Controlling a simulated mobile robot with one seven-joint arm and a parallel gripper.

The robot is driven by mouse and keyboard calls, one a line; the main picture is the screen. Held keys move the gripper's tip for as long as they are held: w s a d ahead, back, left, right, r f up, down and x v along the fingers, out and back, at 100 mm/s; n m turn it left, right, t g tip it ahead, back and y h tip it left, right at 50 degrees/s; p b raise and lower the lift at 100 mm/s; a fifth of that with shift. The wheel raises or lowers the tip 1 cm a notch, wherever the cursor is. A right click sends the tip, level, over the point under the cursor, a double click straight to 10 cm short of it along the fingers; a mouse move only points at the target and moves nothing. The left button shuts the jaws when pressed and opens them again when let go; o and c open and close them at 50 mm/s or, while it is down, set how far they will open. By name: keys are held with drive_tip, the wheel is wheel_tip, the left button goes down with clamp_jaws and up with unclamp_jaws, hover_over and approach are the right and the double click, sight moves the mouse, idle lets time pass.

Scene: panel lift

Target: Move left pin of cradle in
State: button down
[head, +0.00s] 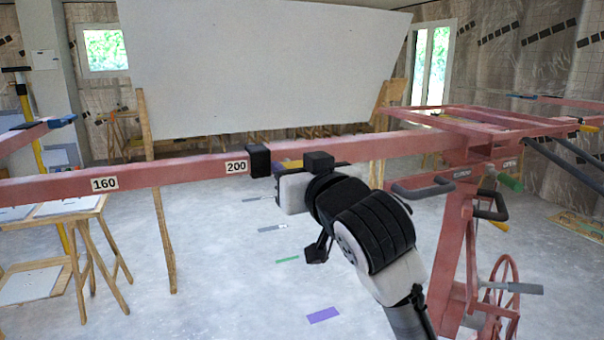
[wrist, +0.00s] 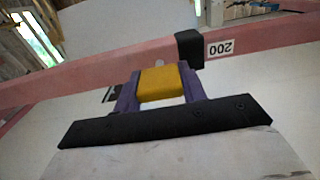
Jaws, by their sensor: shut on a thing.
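The cradle's long red bar (head: 150,178) runs across the head view and carries the labels 160 and 200. A black collar (head: 258,161) sits on it just right of the 200 label; it also shows in the wrist view (wrist: 190,49). My gripper (wrist: 160,86) is at the bar beside this collar, its purple fingers shut on a yellow block, which I take to be the left pin (wrist: 160,84). A small pale tip shows between the block and the bar. In the head view my wrist hides most of the grip.
The red lift frame (head: 465,190), with handles and a wheel, stands at the right. A large white panel (head: 260,65) leans behind the bar. Wooden trestles (head: 95,240) stand at the left. The grey floor below is mostly clear, with a few small coloured pieces.

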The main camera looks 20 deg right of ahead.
drive_tip(key=c, duration=0.8)
unclamp_jaws()
drive_tip(key=s+b, duration=0.1)
drive_tip(key=s, duration=0.3)
drive_tip(key=s+b, duration=0.1)
drive_tip(key=s, duration=0.4)
drive_tip(key=s+b, duration=0.1)
drive_tip(key=s, duration=0.3)
drive_tip(key=shift+s+d+b, duration=0.3)
drive_tip(key=shift+s+b, duration=0.05)
drive_tip(key=shift+s, duration=0.05)
